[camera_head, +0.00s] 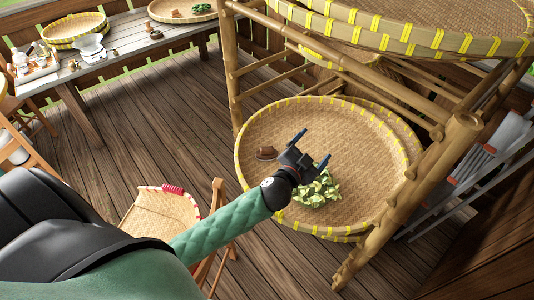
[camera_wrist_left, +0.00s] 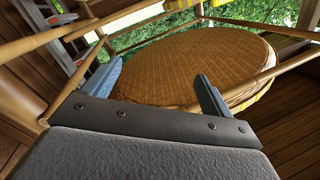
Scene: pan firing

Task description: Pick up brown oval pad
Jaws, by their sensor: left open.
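The brown oval pad (camera_head: 266,153) lies on the left part of a round woven tray (camera_head: 365,150) on the low shelf of a bamboo rack. A heap of green leaves (camera_head: 318,190) lies on the same tray. My left gripper (camera_head: 312,149) is open and empty over this tray, just right of the pad and above the leaves. Its two blue-grey fingers stand wide apart in the left wrist view (camera_wrist_left: 158,88). The pad does not show in that view. My right gripper is not in view.
The bamboo rack's posts (camera_head: 400,195) and a higher woven tray (camera_head: 440,40) stand close on the right. A table (camera_head: 125,38) with trays is at the back left. The wooden floor between is clear.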

